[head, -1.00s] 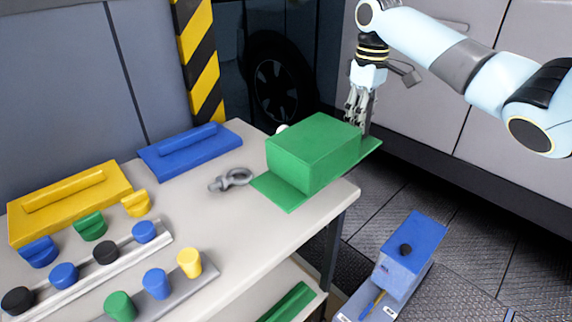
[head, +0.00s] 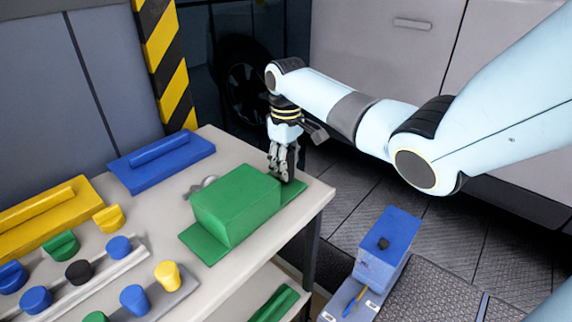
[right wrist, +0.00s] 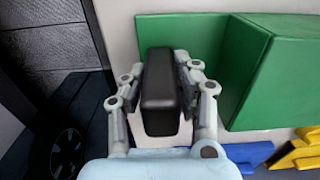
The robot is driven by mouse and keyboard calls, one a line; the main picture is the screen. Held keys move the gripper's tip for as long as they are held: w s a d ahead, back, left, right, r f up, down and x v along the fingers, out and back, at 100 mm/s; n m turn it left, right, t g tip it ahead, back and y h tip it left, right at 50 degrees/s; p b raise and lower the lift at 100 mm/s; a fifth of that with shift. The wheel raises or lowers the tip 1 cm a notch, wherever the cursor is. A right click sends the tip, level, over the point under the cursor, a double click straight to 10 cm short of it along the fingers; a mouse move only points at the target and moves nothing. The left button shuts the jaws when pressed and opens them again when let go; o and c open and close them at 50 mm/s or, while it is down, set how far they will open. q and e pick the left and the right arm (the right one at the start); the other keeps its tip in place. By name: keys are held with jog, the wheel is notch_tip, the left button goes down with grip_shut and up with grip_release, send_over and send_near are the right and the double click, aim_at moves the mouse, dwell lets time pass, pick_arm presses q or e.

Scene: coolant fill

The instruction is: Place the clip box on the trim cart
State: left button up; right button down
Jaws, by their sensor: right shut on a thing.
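The clip box, as I take it, is the green box (head: 236,203) with flat green end flanges and an upright black handle (head: 292,160). My right gripper (head: 282,170) is shut on this handle at the box's far right end. In the right wrist view the black handle (right wrist: 160,85) is between the fingers, with the green box (right wrist: 262,82) beside it. The pale table-like cart, which I take as the trim cart (head: 150,215), is under the box. I cannot tell whether the box touches its top. My left gripper is out of view.
A blue handled plate (head: 160,165), a yellow handled plate (head: 50,215), a grey ring (head: 200,187) partly behind the box, and several coloured knobs and cups sit on the cart.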

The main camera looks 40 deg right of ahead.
jog(key=c, duration=1)
grip_release()
jog(key=shift+r, duration=0.1)
notch_tip(320, 180, up, 12)
jog(key=shift+f, duration=0.1)
